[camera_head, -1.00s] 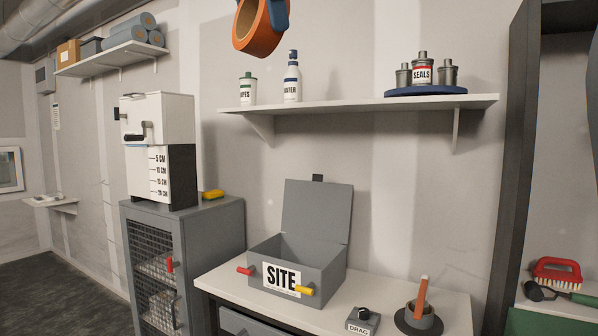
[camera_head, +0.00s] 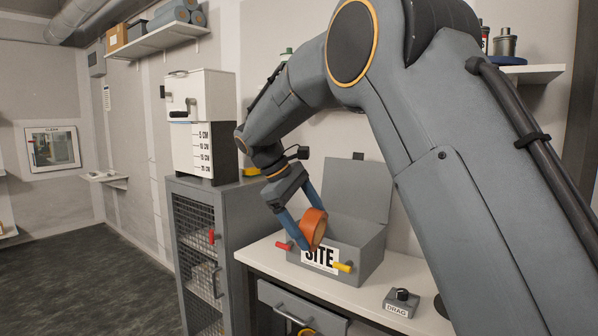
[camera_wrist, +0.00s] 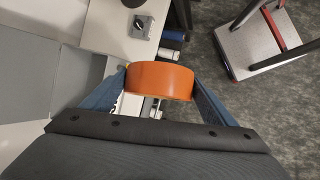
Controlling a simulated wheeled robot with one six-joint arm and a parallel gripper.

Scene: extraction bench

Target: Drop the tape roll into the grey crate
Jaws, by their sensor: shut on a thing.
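My gripper (camera_head: 312,228) is shut on the orange tape roll (camera_head: 310,222), with a blue finger on either side of it. The roll also shows between the fingers in the wrist view (camera_wrist: 158,80). In the head view the roll overlaps the front wall of the grey crate (camera_head: 370,249), which is labelled SITE and stands on the bench with its lid (camera_head: 358,190) raised. The roll hides part of the label. In the wrist view the roll appears over the bench's front edge, not clearly over the crate's opening.
The crate has a red handle (camera_head: 284,246) and a yellow handle (camera_head: 343,267) in front. A small DRAG box (camera_head: 401,303) sits to its right on the white bench (camera_head: 300,268). A mesh-door cabinet (camera_head: 197,240) stands left. A trolley (camera_wrist: 258,48) stands on the floor.

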